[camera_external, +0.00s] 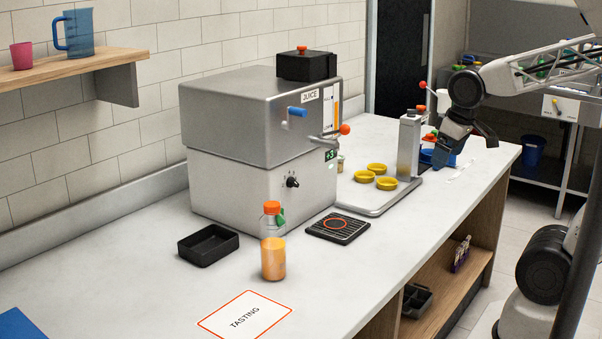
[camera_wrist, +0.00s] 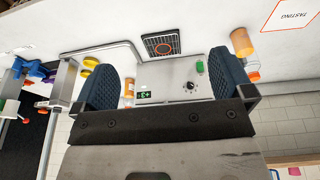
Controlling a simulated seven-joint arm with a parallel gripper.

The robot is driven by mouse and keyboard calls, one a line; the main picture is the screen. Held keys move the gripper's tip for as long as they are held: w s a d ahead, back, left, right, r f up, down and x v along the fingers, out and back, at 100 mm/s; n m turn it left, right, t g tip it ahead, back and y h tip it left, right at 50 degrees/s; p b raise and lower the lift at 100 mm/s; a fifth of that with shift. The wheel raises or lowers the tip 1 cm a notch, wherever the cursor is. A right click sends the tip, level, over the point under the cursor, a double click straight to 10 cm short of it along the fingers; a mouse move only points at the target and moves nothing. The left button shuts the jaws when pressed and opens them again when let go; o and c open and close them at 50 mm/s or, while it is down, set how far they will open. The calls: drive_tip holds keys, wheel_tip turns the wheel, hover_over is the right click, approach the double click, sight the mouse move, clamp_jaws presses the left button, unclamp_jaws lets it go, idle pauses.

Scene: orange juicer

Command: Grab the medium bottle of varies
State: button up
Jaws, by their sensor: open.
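An orange juice bottle (camera_external: 273,257) with a clear upper part and an orange cap stands upright on the counter, in front of the juicer. It also shows in the wrist view (camera_wrist: 241,42), beside the right finger, partly hidden by it. My gripper (camera_external: 464,148) is at the far right end of the counter, well away from the bottle. In the wrist view my gripper (camera_wrist: 163,62) has its two dark blue finger pads wide apart with nothing held between them.
The grey juicer (camera_external: 240,190) stands behind the bottle. A black tray (camera_external: 208,246) lies left of it and a black grate (camera_external: 338,228) right of it. Several yellow cups (camera_external: 377,169) and a metal post (camera_external: 409,145) stand between juicer and gripper. The front counter strip is mostly clear, with a TASTING card (camera_external: 245,315).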

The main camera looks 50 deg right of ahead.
drive_tip(key=w+a+f+n+t+y, duration=0.1)
drive_tip(key=w+a+f+n+t, duration=0.2)
drive_tip(key=w, duration=0.8)
drive_tip(key=w+a+f+n+t, duration=0.1)
drive_tip(key=w+a+f+t, duration=0.25)
drive_tip(key=w, duration=0.75)
drive_tip(key=n+y, duration=0.5)
drive_tip(key=y, duration=0.5)
approach(272, 223)
wheel_tip(272, 223, down, 2)
drive_tip(key=w, duration=0.3)
drive_tip(key=shift+s+d+f+t, duration=0.1)
drive_tip(key=shift+s+f+t, duration=0.1)
drive_tip(key=shift+t, duration=0.25)
drive_tip(key=shift+x, duration=1.25)
drive_tip(key=shift+w, duration=0.1)
drive_tip(key=shift+x, duration=2.55)
